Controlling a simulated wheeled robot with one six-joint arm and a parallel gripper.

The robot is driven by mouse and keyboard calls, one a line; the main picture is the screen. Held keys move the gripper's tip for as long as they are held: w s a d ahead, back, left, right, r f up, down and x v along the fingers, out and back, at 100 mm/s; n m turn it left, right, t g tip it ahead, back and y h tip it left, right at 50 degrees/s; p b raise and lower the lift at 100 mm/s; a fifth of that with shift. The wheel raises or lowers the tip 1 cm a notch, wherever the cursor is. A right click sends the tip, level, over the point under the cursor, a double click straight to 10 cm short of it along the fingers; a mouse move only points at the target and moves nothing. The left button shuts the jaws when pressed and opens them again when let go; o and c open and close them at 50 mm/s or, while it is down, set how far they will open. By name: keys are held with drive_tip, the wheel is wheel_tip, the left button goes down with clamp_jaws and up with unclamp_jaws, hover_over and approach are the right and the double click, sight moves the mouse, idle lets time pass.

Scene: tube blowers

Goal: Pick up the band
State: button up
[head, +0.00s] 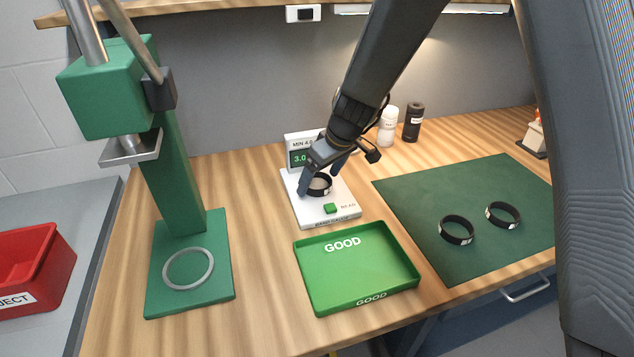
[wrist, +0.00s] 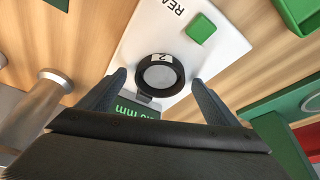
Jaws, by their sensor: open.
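A black band (head: 320,193) with a white label sits on the white measuring device (head: 340,216), around a pale round post. In the wrist view the band (wrist: 160,91) shows as a ring with its label marked 2. My gripper (head: 322,182) is open at the device, with its fingers reaching down on either side of the band. In the wrist view my gripper's fingertips (wrist: 158,80) stand apart with the band between and just beyond them. I cannot tell whether they touch it. Two more black bands (head: 457,230) (head: 503,215) lie on the green mat (head: 430,187).
A green GOOD tray (head: 385,293) stands empty in front of the device. A green press (head: 180,180) with a ring on its base stands left. A red reject bin (head: 45,250) is at far left. Behind the device are a display (head: 302,142), white bottle (head: 387,125) and black bottle (head: 412,122).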

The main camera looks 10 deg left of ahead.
drive_tip(key=shift+f, duration=0.15)
drive_tip(key=c, duration=1.2)
drive_tip(key=shift+c, duration=0.2)
